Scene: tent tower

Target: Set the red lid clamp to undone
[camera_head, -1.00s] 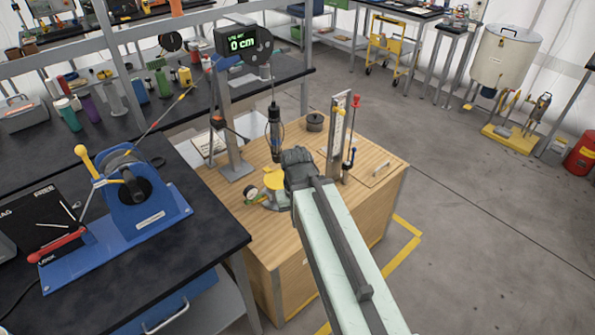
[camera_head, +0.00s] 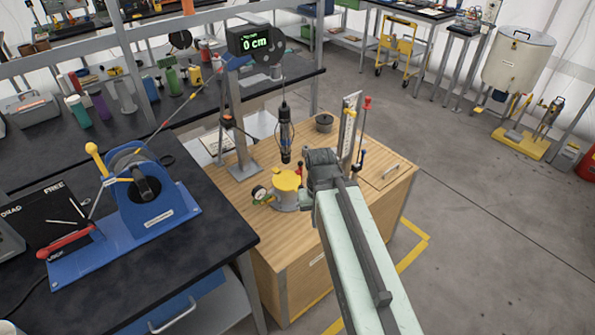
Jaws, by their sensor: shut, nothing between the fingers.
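A small pot with a yellow lid (camera_head: 287,181) stands on the wooden cabinet top (camera_head: 250,215), with a round gauge (camera_head: 259,193) at its left. A small red part (camera_head: 299,169) shows at the lid's back right edge. It looks like the red lid clamp, but it is too small to tell whether it is done up or undone. My gripper (camera_head: 318,158) is dark, shut and empty. In the picture it lies just right of the pot and the red part, and hides some of the cabinet top. I cannot tell whether it touches the pot.
A dark cylinder instrument (camera_head: 285,138) hangs from a line behind the pot. An upright scale post (camera_head: 349,130) with a red knob (camera_head: 367,102) stands close behind my gripper. A blue winch (camera_head: 140,190) is on the left bench.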

